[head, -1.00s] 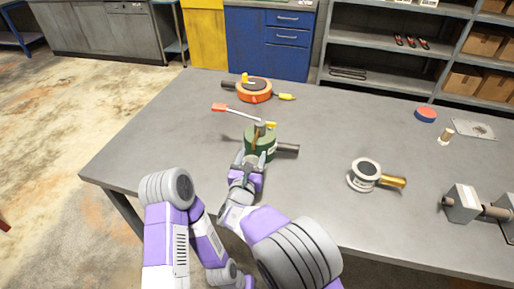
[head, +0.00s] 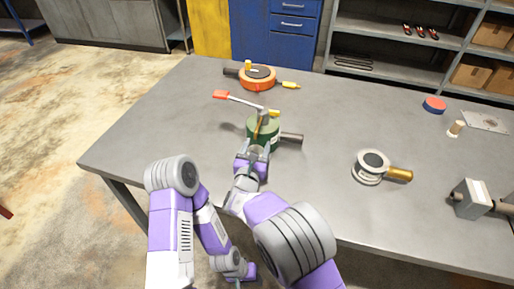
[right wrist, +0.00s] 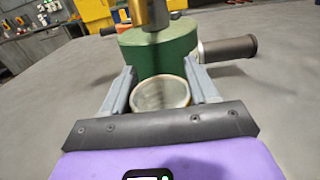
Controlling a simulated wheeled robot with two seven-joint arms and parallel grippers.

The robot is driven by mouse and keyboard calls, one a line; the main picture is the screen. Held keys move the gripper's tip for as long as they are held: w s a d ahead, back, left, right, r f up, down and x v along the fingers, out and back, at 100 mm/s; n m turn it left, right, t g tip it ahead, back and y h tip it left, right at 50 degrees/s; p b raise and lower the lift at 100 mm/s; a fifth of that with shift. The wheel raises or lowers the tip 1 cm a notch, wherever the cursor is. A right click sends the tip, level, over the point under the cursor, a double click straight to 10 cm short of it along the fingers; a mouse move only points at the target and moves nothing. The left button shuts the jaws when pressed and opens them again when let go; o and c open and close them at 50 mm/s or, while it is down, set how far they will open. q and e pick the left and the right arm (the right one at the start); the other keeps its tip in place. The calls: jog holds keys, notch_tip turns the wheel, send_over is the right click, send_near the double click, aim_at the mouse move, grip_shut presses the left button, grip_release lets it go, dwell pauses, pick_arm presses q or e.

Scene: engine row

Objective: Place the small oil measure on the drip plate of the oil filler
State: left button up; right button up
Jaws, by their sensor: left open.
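The oil filler is a green drum (head: 259,131) with a brass spout, a red-ended lever and a dark side pipe; it stands on the table. My right gripper (head: 254,150) is at its near side. In the right wrist view, the small oil measure (right wrist: 160,93), a round pale cup, sits between the two fingers of my right gripper (right wrist: 160,72), which lie close against its sides. The cup is just in front of the green drum (right wrist: 160,50), under or near the brass spout (right wrist: 149,14). The drip plate is hidden. My left gripper (head: 240,280) is low, before the table, empty.
On the grey table (head: 180,130) are an orange round device (head: 257,80) behind the filler, a white flanged piece with a brass handle (head: 399,174) to the right, a red-and-blue tin (head: 434,104) and a grey block (head: 470,198). The table's left part is clear.

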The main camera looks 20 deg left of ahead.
jog(key=o, duration=0.4)
jog(key=shift+r, duration=0.15)
jog(key=s, duration=0.4)
jog(key=s+p, duration=0.1)
jog(key=s, duration=0.3)
jog(key=s+p, duration=0.1)
jog(key=s, duration=0.3)
jog(key=shift+d, duration=0.25)
